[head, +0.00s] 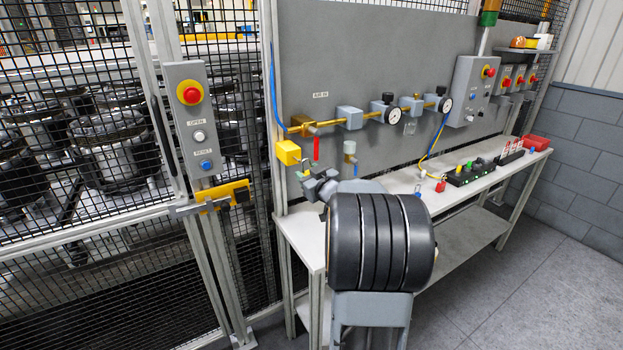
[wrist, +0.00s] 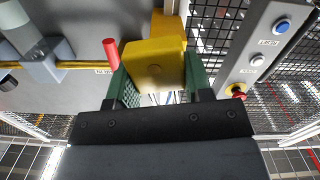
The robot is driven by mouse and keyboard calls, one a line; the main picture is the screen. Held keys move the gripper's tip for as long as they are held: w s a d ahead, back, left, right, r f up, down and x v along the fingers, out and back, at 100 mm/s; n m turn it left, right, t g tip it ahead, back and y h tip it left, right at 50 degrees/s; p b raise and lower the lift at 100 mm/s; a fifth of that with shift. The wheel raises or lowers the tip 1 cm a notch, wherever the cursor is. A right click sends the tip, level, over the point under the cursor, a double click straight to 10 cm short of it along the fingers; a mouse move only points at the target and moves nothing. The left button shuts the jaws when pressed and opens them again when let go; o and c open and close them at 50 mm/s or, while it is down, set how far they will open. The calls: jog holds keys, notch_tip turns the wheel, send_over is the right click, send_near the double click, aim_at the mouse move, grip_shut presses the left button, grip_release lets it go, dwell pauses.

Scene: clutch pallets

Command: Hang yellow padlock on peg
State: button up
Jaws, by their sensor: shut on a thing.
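The yellow padlock (head: 288,152) is a boxy yellow body in the head view, at the left end of the grey panel and below the brass pipe. It also shows in the wrist view (wrist: 155,66), between the green pads of my gripper (wrist: 158,84). My gripper is shut on it, and in the head view my gripper (head: 304,170) reaches up to it from the lower right. I cannot make out the padlock's shackle or a peg in either view.
A red valve lever (head: 316,148) hangs just right of the padlock; it shows in the wrist view too (wrist: 110,53). A button post (head: 188,110) stands left, before mesh fencing. The white bench (head: 465,193) below carries small parts towards its right.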

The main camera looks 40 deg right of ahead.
jog(key=w, duration=0.3)
jog(key=w+f, duration=0.1)
jog(key=w, duration=0.1)
jog(key=shift+d+b, duration=0.3)
jog(key=shift+b, duration=0.05)
jog(key=shift+f, duration=0.2)
dwell(0.8)
